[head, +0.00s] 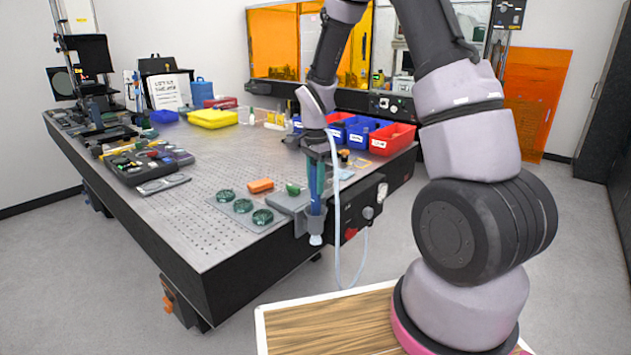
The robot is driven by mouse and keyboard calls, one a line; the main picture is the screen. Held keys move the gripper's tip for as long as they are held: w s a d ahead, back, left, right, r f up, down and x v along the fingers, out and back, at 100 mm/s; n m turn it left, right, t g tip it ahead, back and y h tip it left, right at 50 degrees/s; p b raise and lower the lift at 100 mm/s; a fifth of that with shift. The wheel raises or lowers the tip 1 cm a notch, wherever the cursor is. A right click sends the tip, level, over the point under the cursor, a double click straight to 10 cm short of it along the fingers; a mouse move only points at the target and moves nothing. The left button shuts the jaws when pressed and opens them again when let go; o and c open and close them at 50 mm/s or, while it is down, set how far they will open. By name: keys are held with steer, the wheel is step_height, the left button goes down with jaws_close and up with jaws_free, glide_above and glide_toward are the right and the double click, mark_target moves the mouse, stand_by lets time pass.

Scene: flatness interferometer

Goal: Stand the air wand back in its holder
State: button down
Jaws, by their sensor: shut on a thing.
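The air wand (316,186) is a slim blue-green handle, standing about upright at the table's front right edge. My gripper (318,160) points down and is shut on its upper part. The grey holder (308,224) is fixed to the table edge directly below. The wand's lower part lines up with the holder, and a pale tip shows below it. The wand appears to be within the holder, but I cannot tell whether it is fully seated. A pale hose (336,215) hangs in a loop beside the wand.
A black control box (360,207) with a knob sits right of the holder. Green round parts (262,216) and an orange block (260,185) lie on the perforated table (190,215) to the left. Red (392,138) and blue bins stand behind. The table's middle is clear.

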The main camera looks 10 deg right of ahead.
steer(key=shift+f, duration=0.45)
steer(key=shift+c, duration=2.2)
jaws_free()
steer(key=shift+r, duration=0.15)
step_height(320, 180, up, 10)
steer(key=shift+r, duration=0.25)
